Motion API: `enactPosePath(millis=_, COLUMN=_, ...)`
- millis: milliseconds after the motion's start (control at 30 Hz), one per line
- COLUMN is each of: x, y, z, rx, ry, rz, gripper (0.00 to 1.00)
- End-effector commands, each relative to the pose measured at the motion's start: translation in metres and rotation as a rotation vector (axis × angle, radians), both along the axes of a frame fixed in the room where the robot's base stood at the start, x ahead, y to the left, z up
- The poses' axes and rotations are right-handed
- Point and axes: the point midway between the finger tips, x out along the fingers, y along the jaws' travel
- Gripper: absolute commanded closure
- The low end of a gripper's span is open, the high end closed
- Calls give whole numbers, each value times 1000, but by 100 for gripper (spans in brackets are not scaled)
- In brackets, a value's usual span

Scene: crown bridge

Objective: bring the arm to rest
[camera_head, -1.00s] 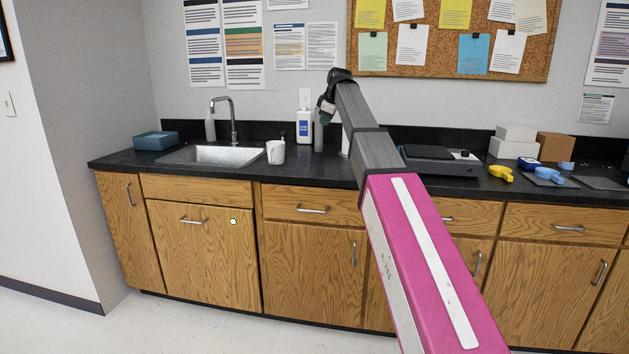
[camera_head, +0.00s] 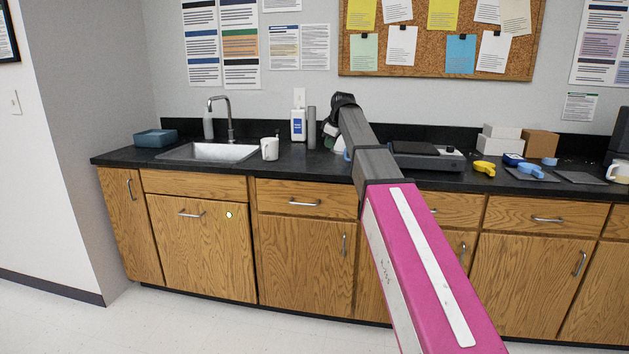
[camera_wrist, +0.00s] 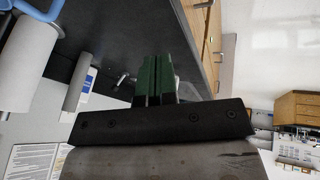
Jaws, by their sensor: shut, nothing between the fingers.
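My arm stretches from the lower right of the head view toward the counter. My gripper (camera_head: 331,131) is small and partly hidden at its far end, above the counter's back part. In the wrist view, its two dark green fingers (camera_wrist: 156,80) lie close together, shut, with nothing between them. The fingers point over the dark countertop (camera_wrist: 115,30) and look clear of objects.
A white mug (camera_head: 270,149), a bottle with a blue label (camera_head: 298,125) and a grey cylinder (camera_head: 312,128) stand left of my gripper. The sink (camera_head: 205,153) lies further left. A dark flat device (camera_head: 425,157) and white boxes (camera_head: 500,138) stand right of my arm.

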Motion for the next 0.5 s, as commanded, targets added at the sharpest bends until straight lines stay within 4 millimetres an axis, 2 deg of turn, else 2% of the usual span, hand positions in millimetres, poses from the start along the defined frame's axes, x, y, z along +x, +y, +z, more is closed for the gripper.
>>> enactPosePath(millis=33, x=-7, y=-4, z=-15, rx=3, ry=13, rz=-20, gripper=100)
enactPosePath(millis=167, x=-21, y=-13, z=-57, rx=14, ry=53, rz=-87, gripper=100)
enactPosePath(millis=367, x=-60, y=-36, z=-146, rx=36, ry=142, rz=-249, gripper=100)
enactPosePath(millis=500, x=-93, y=-51, z=-207, rx=47, ry=204, rz=-371, gripper=100)
